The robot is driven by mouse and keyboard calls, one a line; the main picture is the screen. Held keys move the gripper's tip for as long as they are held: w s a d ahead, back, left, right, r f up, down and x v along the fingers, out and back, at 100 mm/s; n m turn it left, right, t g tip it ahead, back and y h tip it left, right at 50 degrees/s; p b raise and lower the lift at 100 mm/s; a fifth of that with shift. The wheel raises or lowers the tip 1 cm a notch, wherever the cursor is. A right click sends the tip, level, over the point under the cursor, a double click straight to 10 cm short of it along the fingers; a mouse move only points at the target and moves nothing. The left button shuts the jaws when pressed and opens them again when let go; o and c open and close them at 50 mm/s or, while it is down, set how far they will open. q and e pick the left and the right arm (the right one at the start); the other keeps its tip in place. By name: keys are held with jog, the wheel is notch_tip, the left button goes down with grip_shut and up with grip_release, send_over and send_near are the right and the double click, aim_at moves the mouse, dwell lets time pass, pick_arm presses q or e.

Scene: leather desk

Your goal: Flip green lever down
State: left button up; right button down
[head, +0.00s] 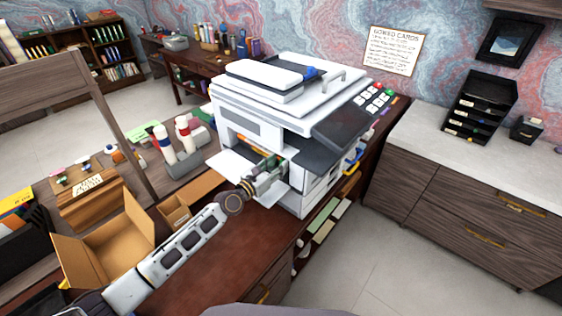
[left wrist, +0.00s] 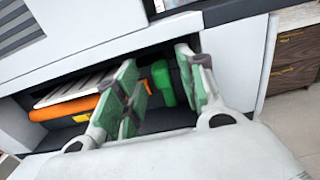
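A white printer (head: 262,105) stands on the dark red desk with its front compartment open. In the left wrist view, a green lever (left wrist: 163,84) shows inside the printer's dark opening. My left gripper (head: 268,176) is at the opening; in the left wrist view its green-padded fingers (left wrist: 160,72) are apart. The lever appears between and beyond the fingers, with nothing visibly held. I cannot tell whether a finger touches it. The lever is not clearly seen in the head view, where the gripper covers the opening. My right gripper is not in view.
An orange roller (left wrist: 65,108) lies in the opening left of the fingers. A white panel (head: 237,166) sticks out beside my gripper. An open cardboard box (head: 108,245) and several bottles stand to the left. The desk front (head: 245,255) is clear.

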pick_arm(q)
jog(key=shift+x, duration=0.95)
grip_shut()
